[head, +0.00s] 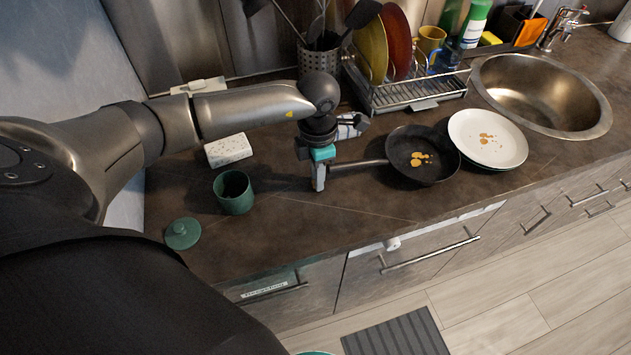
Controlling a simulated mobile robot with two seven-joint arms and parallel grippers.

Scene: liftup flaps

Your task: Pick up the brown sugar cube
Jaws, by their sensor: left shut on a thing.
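My left gripper (318,185) points down over the dark counter (280,220), between the green cup and the pan. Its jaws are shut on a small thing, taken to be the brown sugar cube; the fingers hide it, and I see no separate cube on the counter. The fingertips are at or just above the counter; I cannot tell if they touch it. The end of the pan's handle is close to the fingers. My right gripper is not in view.
A green cup (234,198) stands open, its green lid (183,233) beside it. A white speckled block (228,150) lies behind. The black pan (405,172) and white plate (505,152) hold brown bits. A dish rack (420,92) and sink (535,85) are farther right.

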